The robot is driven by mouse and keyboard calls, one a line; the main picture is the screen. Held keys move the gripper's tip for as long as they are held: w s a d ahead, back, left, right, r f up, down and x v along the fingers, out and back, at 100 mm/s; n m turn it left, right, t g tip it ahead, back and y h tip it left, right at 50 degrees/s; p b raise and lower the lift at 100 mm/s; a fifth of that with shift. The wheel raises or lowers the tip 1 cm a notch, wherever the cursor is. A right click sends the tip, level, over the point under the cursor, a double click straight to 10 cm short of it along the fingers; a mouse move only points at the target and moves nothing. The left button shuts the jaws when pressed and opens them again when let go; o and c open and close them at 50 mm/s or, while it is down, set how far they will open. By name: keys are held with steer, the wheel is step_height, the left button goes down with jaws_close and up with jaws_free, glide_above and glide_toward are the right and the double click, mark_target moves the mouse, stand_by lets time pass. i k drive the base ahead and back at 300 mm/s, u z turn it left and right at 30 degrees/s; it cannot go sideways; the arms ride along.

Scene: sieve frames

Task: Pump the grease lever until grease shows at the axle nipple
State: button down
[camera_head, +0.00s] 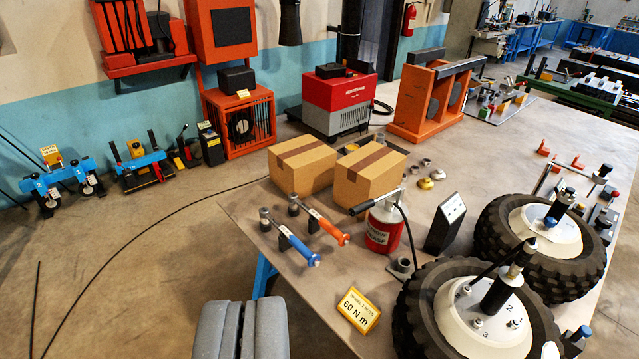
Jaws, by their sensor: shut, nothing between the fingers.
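The red grease can (384,232), with a pale top, stands on the workbench right of centre. Its lever (380,203) slants across the top, with a black grip at the lower left end. A black hose curves down beside the can on its right. Two black-tyred wheels lie at the right: a near wheel (420,320) and a far wheel (588,278), both with white hubs. A black cylinder (503,288) stands on the near hub. I cannot make out the axle nipple or any grease. My gripper (240,306) is shut and empty at the bottom, left of the bench, apart from the lever.
Two cardboard boxes (303,166) stand behind the can. Blue and orange torque wrenches (292,244) lie left of it. A yellow 60 N m sign (358,309) and a black display stand (444,224) are nearby. The bench's left edge (262,255) borders open floor.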

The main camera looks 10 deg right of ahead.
mark_target(358, 209)
steer(key=u, duration=0.15)
steer(key=i, duration=1.4)
steer(key=z, duration=0.85)
